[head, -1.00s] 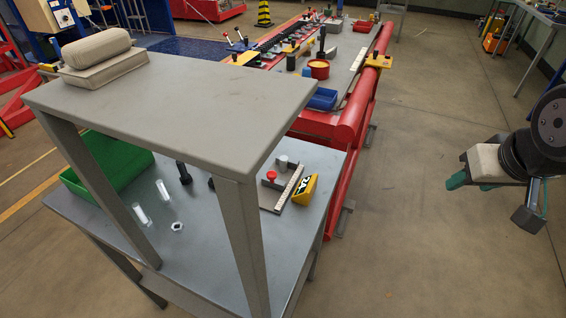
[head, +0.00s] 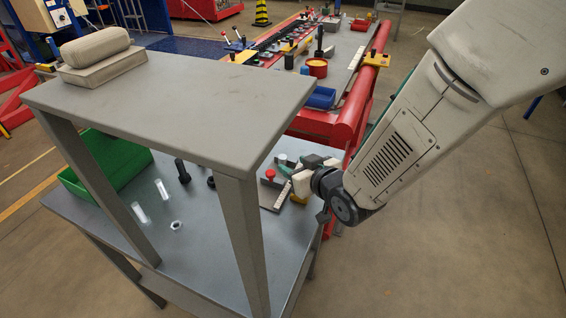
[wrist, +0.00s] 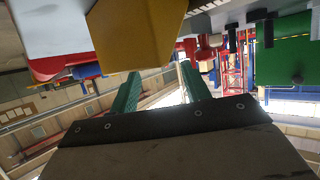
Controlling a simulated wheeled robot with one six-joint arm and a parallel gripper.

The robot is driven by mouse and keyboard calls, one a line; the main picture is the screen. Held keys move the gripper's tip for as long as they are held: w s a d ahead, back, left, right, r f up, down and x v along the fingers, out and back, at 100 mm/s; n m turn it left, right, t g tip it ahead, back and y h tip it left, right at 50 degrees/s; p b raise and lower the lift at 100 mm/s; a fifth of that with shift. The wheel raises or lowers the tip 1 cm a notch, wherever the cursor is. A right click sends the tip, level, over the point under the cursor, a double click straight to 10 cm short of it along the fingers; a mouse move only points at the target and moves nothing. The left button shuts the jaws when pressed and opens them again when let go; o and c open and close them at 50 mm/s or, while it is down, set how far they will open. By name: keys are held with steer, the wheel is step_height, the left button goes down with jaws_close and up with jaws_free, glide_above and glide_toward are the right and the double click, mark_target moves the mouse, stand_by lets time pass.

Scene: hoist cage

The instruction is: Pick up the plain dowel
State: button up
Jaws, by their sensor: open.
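Two pale, shiny cylinders lie on the lower tabletop, the nearer one (head: 140,212) and the farther one (head: 163,189). A short grey cylinder (head: 282,159) stands by the red knob. I cannot tell for certain which is the plain dowel. My gripper (head: 283,183) is at the right edge of the lower table, beside the grey fixture and clear of the two lying cylinders. Its green fingers are apart and empty in the wrist view (wrist: 160,72).
The raised grey shelf (head: 180,95) and its legs stand over the lower table. A green bin (head: 110,165), black bolts (head: 183,172), a hex nut (head: 175,225) and a red knob (head: 270,174) are on the lower table. A red-framed bench (head: 345,125) stands behind.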

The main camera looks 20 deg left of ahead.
mark_target(285, 159)
steer(key=x, duration=0.5)
steer(key=shift+w+r, duration=0.1)
steer(key=shift+w, duration=0.05)
jaws_close()
